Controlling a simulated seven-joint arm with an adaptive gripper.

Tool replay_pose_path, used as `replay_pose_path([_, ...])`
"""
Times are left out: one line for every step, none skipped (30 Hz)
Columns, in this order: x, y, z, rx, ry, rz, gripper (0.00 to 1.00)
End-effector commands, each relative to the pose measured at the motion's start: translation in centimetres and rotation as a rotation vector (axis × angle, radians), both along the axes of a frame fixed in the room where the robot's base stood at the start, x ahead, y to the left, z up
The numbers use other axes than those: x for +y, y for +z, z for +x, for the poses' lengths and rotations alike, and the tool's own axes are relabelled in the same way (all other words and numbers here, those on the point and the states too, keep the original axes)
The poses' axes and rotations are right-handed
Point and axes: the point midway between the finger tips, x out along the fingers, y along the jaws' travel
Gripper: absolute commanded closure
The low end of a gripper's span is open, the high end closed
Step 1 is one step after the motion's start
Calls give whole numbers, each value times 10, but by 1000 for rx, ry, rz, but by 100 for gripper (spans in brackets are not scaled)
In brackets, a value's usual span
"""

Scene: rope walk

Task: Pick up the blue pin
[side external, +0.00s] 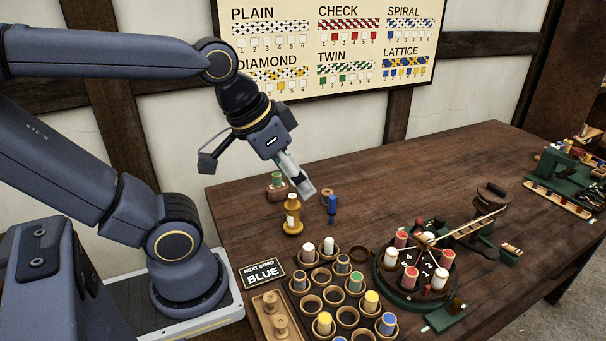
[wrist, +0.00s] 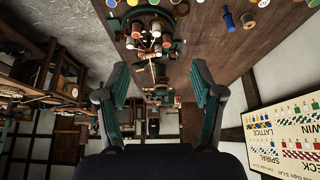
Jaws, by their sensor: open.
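The blue pin (side external: 332,208) stands upright on the wooden table, just right of a wooden turned piece with a white top. In the wrist view, the blue pin (wrist: 229,21) is near the top edge, right of the fingers. My gripper (side external: 305,188) is up and to the left of the pin in the side view, angled down to the right, apart from it. In the wrist view, my gripper (wrist: 161,82) has its two fingers spread wide with nothing held between them.
A turned wooden piece (side external: 292,214) stands close left of the pin, and a small wooden ring (side external: 326,192) sits behind it. A rack of bobbins in cups (side external: 347,316) and a round numbered braiding stand (side external: 380,285) are in front. Bare table (side external: 410,195) lies to the right.

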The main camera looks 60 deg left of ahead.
Motion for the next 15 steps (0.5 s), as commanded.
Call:
replay_pose_path([0,0,0,0,0,0,36])
replay_pose_path([0,0,0,0,0,0,39])
replay_pose_path([0,0,0,0,0,0,43])
replay_pose_path([0,0,0,0,0,0,44])
replay_pose_path([0,0,0,0,0,0,44])
replay_pose_path([0,0,0,0,0,0,44])
replay_pose_path([0,0,0,0,0,0,44])
replay_pose_path([0,0,0,0,0,0,44])
replay_pose_path([0,0,0,0,0,0,44])
replay_pose_path([0,0,0,0,0,0,44])
replay_pose_path([0,0,0,0,1,0,44])
replay_pose_path([0,0,0,0,5,-3,44])
replay_pose_path([0,0,0,-3,14,-8,44])
replay_pose_path([0,1,2,-9,27,-15,44])
replay_pose_path([0,4,6,-29,54,-28,44])
